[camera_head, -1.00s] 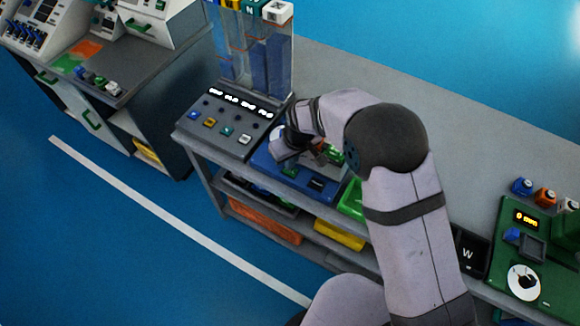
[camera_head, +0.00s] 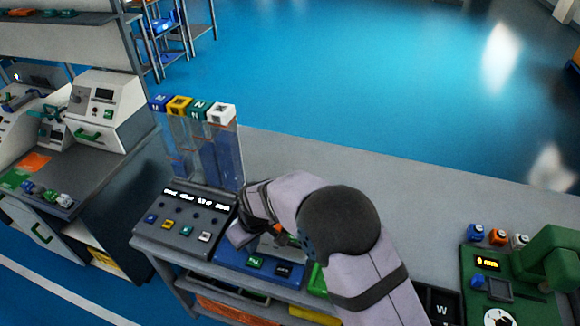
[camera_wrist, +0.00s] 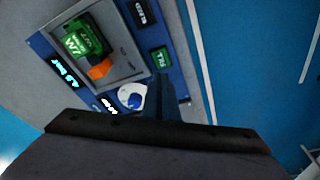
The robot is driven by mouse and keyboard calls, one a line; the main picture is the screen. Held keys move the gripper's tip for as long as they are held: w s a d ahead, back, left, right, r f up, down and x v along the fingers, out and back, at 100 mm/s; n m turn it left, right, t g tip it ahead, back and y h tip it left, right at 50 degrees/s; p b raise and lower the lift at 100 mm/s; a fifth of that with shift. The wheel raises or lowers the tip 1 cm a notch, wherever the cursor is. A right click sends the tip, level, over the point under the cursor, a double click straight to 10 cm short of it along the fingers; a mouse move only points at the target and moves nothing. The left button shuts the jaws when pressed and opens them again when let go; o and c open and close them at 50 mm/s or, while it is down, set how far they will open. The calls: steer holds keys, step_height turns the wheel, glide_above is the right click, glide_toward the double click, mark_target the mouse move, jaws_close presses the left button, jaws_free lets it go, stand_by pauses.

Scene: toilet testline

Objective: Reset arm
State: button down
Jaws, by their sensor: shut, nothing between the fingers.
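My gripper is shut and empty; its dark fingers (camera_wrist: 164,100) point over a blue test panel (camera_wrist: 186,84) in the wrist view. The panel has a grey recess (camera_wrist: 122,62) holding a green block (camera_wrist: 84,38) with an orange part (camera_wrist: 100,68). Beside the fingers is a white dial with a blue knob (camera_wrist: 133,99). A green button (camera_wrist: 160,58) and a black button (camera_wrist: 141,12) lie near the recess. In the head view my arm covers much of the blue panel (camera_head: 232,268), and the fingertips are hidden behind my wrist.
Left of the panel stands a grey console (camera_head: 182,228) with coloured buttons and clear tubes (camera_head: 215,160) behind it. A green station (camera_head: 470,262) and several small blocks are at the right. The bench top (camera_head: 300,160) behind my arm is clear.

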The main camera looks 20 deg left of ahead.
steer(key=s+d+f+m+g+h, duration=0.1)
steer(key=s+d+g+h, duration=0.1)
steer(key=s+d, duration=0.55)
steer(key=s+d+f+m+g+h, duration=0.15)
steer(key=s+d, duration=0.35)
steer(key=d, duration=0.6)
steer(key=d+r+m, duration=0.3)
steer(key=d+r, duration=0.1)
steer(key=d, duration=0.3)
steer(key=w+d+r+m+t+y, duration=0.1)
steer(key=d+r+m, duration=0.2)
steer(key=d, duration=0.4)
steer(key=d+r+m+t, duration=0.1)
steer(key=d+r+m, duration=0.2)
steer(key=d+r, duration=0.2)
steer(key=d, duration=0.3)
steer(key=shift+w+r, duration=0.2)
steer(key=shift+r, duration=0.1)
